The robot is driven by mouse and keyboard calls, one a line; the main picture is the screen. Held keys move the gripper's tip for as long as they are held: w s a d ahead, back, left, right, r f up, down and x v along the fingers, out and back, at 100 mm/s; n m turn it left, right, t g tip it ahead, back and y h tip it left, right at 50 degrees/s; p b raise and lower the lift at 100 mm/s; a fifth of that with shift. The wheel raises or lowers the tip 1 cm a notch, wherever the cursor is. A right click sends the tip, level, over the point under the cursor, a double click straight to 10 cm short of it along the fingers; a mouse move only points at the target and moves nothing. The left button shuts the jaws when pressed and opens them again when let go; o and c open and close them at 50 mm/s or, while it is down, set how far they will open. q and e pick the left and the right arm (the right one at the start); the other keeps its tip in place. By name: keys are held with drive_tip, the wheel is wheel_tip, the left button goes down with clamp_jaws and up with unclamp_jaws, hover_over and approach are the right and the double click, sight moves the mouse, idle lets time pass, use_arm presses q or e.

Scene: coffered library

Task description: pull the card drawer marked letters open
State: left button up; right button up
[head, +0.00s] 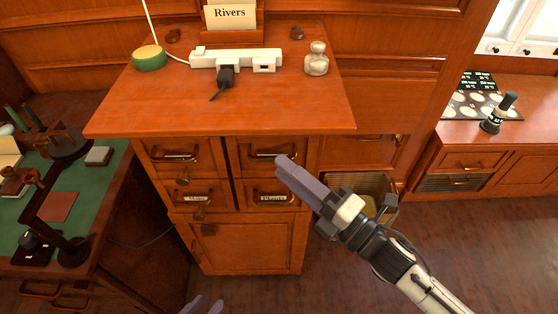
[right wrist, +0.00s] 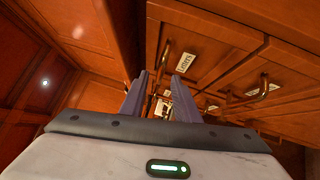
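The wooden card cabinet (head: 250,245) has two upper drawers with brass handles, the left one (head: 180,155) and the right one (head: 275,155). Below are drawers with cards reading Maps (head: 197,198) and Plants (head: 272,198). All look closed. The upper cards are not readable in the head view. In the right wrist view a label, probably Letters (right wrist: 184,62), sits beside a brass handle. My right gripper (head: 283,163) is in front of the cabinet's right drawers. Its fingers (right wrist: 160,88) are apart, with no drawer handle clearly between them. My left gripper's fingertips (head: 205,304) show low, apart and empty.
The cabinet top (head: 230,105) overhangs the drawers and carries a white power strip (head: 235,60), a glass jar (head: 316,60) and a green-sided round object (head: 149,58). A green-topped desk (head: 100,180) stands at left. Open floor (head: 500,250) lies at right.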

drive_tip(key=shift+x, duration=1.5)
clamp_jaws()
drive_tip(key=shift+s, duration=0.1)
